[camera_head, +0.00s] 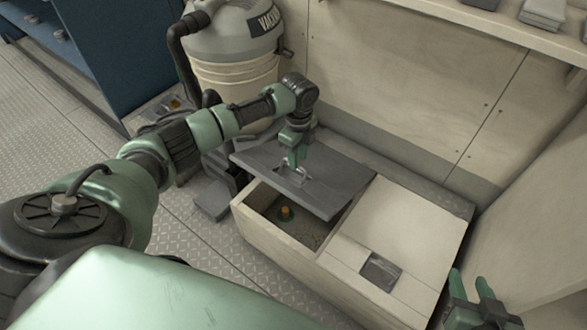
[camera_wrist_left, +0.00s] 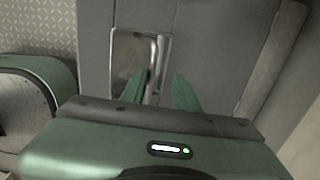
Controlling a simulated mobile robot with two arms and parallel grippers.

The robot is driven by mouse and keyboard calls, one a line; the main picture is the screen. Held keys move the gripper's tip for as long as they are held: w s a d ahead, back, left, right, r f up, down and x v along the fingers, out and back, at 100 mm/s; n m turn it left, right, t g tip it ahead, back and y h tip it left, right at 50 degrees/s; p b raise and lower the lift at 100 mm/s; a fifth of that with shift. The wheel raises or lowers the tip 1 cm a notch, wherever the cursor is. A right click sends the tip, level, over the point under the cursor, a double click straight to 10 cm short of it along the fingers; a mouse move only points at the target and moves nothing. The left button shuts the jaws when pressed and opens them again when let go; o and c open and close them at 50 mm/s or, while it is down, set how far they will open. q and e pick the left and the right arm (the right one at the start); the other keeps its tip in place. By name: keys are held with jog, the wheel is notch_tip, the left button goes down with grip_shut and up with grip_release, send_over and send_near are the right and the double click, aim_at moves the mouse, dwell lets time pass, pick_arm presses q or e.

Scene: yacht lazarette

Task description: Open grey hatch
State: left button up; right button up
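The grey hatch (camera_head: 327,197) is partly raised and tilted over a cream locker (camera_head: 270,243), whose compartment shows beneath its front edge. A metal pull handle (camera_head: 292,173) sits in the hatch's top. My left gripper (camera_head: 293,163) is at this handle, with its fingers on either side of the bar, seemingly closed on it. The left wrist view shows the metal handle recess (camera_wrist_left: 132,57), the grey hatch face (camera_wrist_left: 208,50) and the left gripper's fingers (camera_wrist_left: 163,82). The exact finger contact is partly hidden. My right gripper (camera_head: 472,282) is open and empty at the lower right.
A small orange-topped item (camera_head: 286,212) lies inside the compartment. A closed cream lid with a dark recessed latch (camera_head: 380,271) is beside the opening. A vacuum canister (camera_head: 233,60) stands behind my left arm. A shelf (camera_head: 500,22) runs above the back wall.

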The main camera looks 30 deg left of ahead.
pick_arm(q)
jog(key=shift+s+f+b, duration=0.35)
jog(key=shift+s+f, duration=0.2)
jog(key=shift+f, duration=0.2)
jog(key=w+r+p, duration=0.3)
jog(key=r+p, duration=0.2)
jog(key=r, duration=0.3)
jog(key=shift+w+r+p, duration=0.15)
jog(key=shift+w+p, duration=0.15)
jog(key=shift+w, duration=0.05)
jog(key=shift+d, duration=0.1)
jog(key=shift+p, duration=0.5)
dwell(0.3)
